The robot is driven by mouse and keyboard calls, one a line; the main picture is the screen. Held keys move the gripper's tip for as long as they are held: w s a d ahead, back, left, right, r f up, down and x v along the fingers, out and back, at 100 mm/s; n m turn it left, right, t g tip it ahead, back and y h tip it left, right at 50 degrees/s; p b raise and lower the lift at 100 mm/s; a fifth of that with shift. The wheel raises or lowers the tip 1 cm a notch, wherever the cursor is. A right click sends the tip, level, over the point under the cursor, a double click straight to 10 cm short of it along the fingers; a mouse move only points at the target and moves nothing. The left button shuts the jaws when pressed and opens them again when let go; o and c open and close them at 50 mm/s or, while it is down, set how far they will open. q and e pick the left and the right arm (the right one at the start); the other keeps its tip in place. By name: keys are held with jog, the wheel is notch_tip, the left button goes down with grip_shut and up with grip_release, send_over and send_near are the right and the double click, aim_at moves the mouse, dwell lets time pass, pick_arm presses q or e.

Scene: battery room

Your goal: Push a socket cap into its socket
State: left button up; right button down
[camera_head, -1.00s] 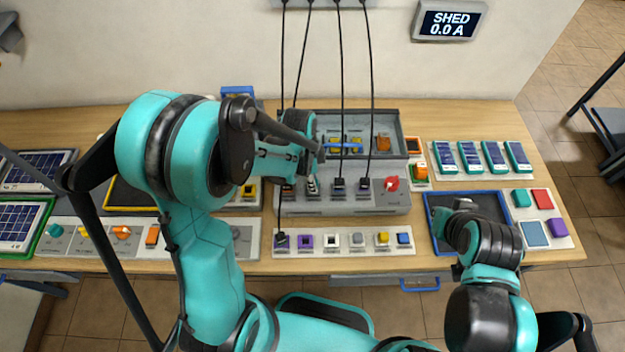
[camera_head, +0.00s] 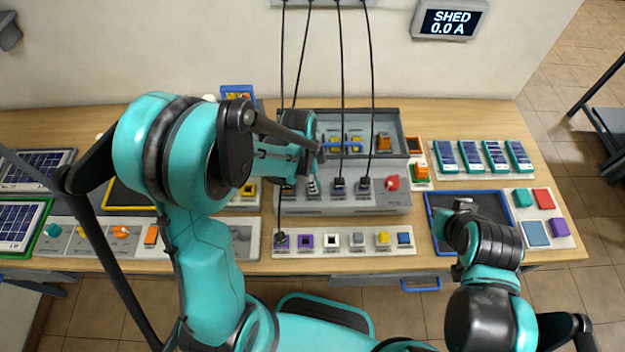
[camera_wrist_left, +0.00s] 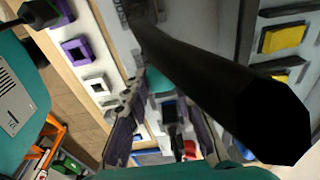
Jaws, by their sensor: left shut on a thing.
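My left gripper (camera_head: 314,172) reaches down over the grey socket panel (camera_head: 345,204) at the middle of the table. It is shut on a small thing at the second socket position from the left. That thing is nearly hidden by the fingers, so I cannot tell how deep it sits. In the left wrist view the dark fingers (camera_wrist_left: 160,112) point towards the panel, with a thick black cable crossing close in front. Black plugs on cables stand in the sockets to the right (camera_head: 339,185). My right gripper (camera_head: 463,205) is over the blue-rimmed tray (camera_head: 431,232); its fingers are unclear.
A front strip (camera_head: 343,250) carries several coloured square pieces. A red knob (camera_head: 392,183) is at the panel's right end. A grey bin (camera_head: 401,118) stands behind it. Hanging black cables (camera_head: 342,95) pass close to my left gripper. The wall display (camera_head: 448,22) reads SHED 0.0 A.

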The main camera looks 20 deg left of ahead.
pick_arm(q)
jog(key=shift+f+b, duration=0.3)
jog(key=shift+f, duration=0.1)
jog(key=o, duration=0.6)
jog(key=shift+r, duration=0.15)
notch_tip(320, 180, up, 11)
jog(key=a+p, duration=0.1)
jog(key=p, duration=0.7)
jog(key=shift+s, duration=0.25)
jog(key=shift+a, duration=0.1)
